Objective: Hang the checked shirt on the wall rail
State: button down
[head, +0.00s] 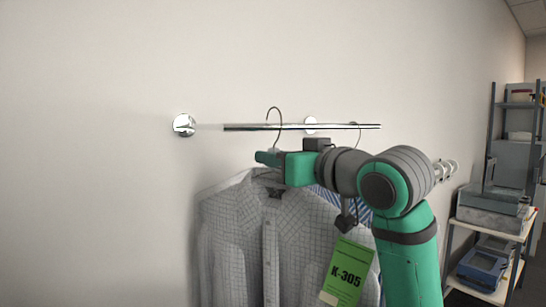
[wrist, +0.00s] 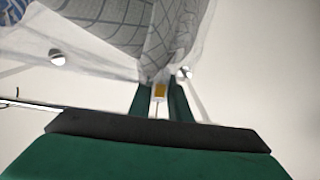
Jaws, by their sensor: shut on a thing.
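The checked shirt (head: 240,212), white with thin grey lines, hangs upright on a hanger below my gripper. It also shows in the wrist view (wrist: 125,12), partly under a translucent cover. My gripper (head: 267,158) is shut at the neck of the shirt's hanger, just under its wire hook (head: 281,120). In the wrist view, the fingers (wrist: 160,100) close around a small white and yellow piece. The hook's curve stands above the chrome wall rail (head: 245,127) and crosses it in the picture. I cannot tell whether it is around the rail or in front.
A blue-striped garment (head: 328,198) is behind my arm, with another hook (head: 359,130) at the rail's right part. A green K-305 tag (head: 347,271) hangs in front of the shirt. A round chrome wall fitting (head: 184,125) is at left. Shelves (head: 500,205) stand far right.

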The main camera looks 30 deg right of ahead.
jog(key=shift+w+f, duration=0.1)
jog(key=shift+f, duration=0.4)
jog(key=shift+d, duration=0.15)
jog(key=shift+a+f, duration=0.25)
jog(key=shift+f, duration=0.25)
jog(key=shift+s+d+f, duration=0.1)
jog(key=shift+s+f, duration=0.1)
jog(key=c, duration=1.6)
grip_release()
jog(key=shift+o, duration=0.2)
jog(key=s+d, duration=0.1)
jog(key=s, duration=0.9)
jog(key=shift+s, duration=0.4)
jog(key=shift+o, duration=1)
jog(key=shift+w+a, duration=0.1)
jog(key=shift+w, duration=0.05)
